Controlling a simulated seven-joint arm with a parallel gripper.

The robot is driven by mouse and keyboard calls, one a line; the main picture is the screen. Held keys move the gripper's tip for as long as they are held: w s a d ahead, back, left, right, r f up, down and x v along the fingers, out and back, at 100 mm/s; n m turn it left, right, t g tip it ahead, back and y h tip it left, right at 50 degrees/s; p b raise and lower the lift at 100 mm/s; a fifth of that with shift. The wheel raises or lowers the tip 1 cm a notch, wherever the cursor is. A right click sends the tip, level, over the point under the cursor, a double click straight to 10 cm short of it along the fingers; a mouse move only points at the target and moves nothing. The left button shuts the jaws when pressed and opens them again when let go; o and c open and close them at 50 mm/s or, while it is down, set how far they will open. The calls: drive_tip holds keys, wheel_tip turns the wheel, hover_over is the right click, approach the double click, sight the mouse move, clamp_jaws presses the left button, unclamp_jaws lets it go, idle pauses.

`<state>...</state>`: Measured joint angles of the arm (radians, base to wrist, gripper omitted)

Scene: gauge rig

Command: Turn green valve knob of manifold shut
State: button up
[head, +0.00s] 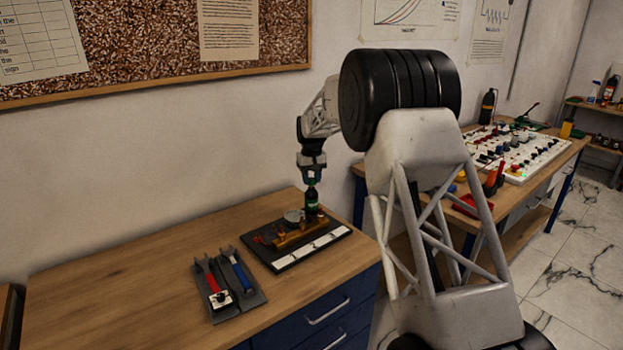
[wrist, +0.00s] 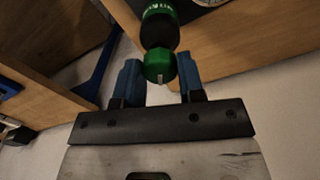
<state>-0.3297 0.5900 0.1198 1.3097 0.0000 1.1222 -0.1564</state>
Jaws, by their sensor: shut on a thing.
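The manifold (head: 296,235) is a brass-coloured body on a dark board with white labels, on the wooden bench. A green knob (head: 312,186) tops a dark upright cylinder with a green lettered band, at the manifold's right end. My gripper (head: 313,177) points down from above, shut on the green knob. In the wrist view the knob (wrist: 160,65) lies between my blue fingers (wrist: 160,84) and has a small white mark. The finger contact is not clear there. A round gauge (head: 294,216) sits behind the brass body.
A dark tray (head: 229,299) with red-handled and blue-handled tools lies left of the manifold. The bench's left part (head: 110,270) is bare. A second bench at the right holds a white panel (head: 520,152) with several knobs and a red tray (head: 466,207).

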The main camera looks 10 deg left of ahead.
sight(312, 179)
drive_tip(key=m, duration=0.5)
drive_tip(key=shift+r+m, duration=0.1)
drive_tip(key=shift+m, duration=0.2)
drive_tip(key=m, duration=0.6)
drive_tip(key=shift+m, duration=0.3)
drive_tip(key=o, duration=0.9)
drive_tip(key=shift+r, duration=3.85)
